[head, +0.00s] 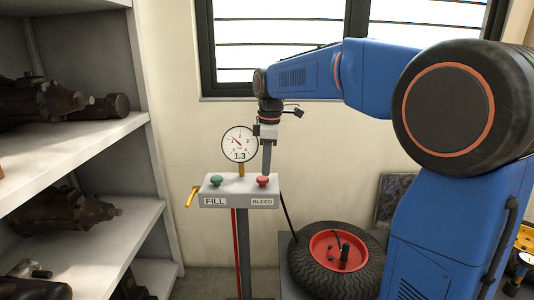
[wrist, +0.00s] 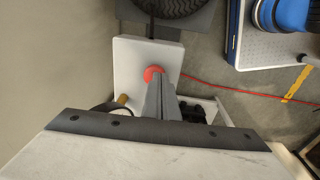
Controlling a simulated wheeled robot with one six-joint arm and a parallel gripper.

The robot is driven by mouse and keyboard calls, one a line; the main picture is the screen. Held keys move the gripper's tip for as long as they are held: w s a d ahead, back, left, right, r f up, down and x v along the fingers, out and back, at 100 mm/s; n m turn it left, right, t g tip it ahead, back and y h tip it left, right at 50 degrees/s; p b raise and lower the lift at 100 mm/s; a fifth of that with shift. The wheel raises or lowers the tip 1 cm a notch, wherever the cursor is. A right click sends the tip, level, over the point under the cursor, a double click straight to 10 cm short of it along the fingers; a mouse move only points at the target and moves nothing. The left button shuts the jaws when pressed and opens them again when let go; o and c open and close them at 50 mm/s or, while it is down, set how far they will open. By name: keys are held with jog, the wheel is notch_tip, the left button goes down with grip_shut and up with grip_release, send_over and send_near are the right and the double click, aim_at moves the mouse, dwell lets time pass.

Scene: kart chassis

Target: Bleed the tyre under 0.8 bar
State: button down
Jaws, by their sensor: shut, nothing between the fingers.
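A grey control box (head: 213,189) on a post carries a green button marked FILL (head: 216,180) and a red button marked BLEED (head: 263,181). The round gauge (head: 240,144) above it reads 1.3. My gripper (head: 266,172) is shut and empty, pointing down at the red button from just above. In the wrist view the shut fingers (wrist: 157,82) overlap the red button (wrist: 151,72); I cannot tell whether they touch it. The tyre (head: 305,268) with a red rim lies flat at the lower right of the box. It partly shows in the wrist view (wrist: 175,8).
A yellow handle (head: 192,197) sticks out at the box's left. A black hose (head: 289,218) runs down towards the tyre. Shelves (head: 90,150) with dark metal parts stand at the left. The wall (head: 190,130) and window (head: 280,50) are behind.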

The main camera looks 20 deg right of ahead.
aim_at(265, 180)
jog(key=shift+f, duration=0.9)
jog(key=shift+f, duration=1.1)
dwell(1.0)
dwell(3.3)
jog(key=shift+a+r, duration=0.1)
jog(key=shift+r, duration=0.2)
notch_tip(265, 180, up, 14)
jog(key=s, duration=0.1)
jog(key=shift+d, duration=0.35)
